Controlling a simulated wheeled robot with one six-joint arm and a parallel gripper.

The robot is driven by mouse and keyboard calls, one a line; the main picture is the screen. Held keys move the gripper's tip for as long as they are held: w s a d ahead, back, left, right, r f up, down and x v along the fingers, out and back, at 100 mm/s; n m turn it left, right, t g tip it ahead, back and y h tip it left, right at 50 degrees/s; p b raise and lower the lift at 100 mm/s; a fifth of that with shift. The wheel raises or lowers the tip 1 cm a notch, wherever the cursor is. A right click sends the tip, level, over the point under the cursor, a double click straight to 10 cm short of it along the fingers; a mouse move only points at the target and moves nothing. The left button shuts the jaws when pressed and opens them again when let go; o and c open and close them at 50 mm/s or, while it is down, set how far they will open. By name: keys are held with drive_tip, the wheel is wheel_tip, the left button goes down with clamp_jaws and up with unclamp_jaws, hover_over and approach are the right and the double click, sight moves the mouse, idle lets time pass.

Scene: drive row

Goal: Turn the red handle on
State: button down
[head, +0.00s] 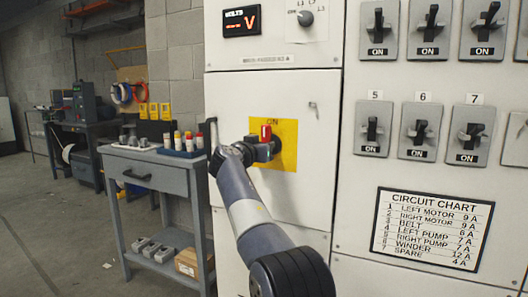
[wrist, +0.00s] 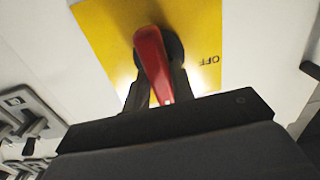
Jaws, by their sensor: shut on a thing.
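The red handle (head: 266,132) is on a yellow plate (head: 288,150) on the cabinet door. In the head view the plate reads ON above the handle, and only the handle's top shows past my gripper (head: 265,150). In the wrist view the red handle (wrist: 151,62) runs from a dark round hub on the yellow plate (wrist: 205,50) down between my fingers (wrist: 155,88). The word OFF shows at the plate's right side there. My gripper is shut on the handle, with a dark finger on each side.
Breaker switches (head: 376,35) and a circuit chart (head: 431,235) are on the panel to the right. A voltmeter (head: 241,21) is above. A grey cart (head: 150,180) with fuses and boxes stands to the left. The floor (head: 50,230) further left is mostly clear.

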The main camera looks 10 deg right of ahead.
drive_tip(key=shift+m, duration=0.3)
drive_tip(key=c, duration=1.2)
unclamp_jaws()
drive_tip(key=b+v, duration=0.1)
drive_tip(key=v, duration=0.9)
drive_tip(key=shift+s+a+b, duration=0.2)
drive_tip(key=shift+s+b, duration=0.15)
drive_tip(key=shift+b, duration=0.05)
drive_tip(key=p+x, duration=0.1)
drive_tip(key=x, duration=1)
drive_tip(key=shift+p, duration=0.3)
drive_tip(key=shift+s+a, duration=0.15)
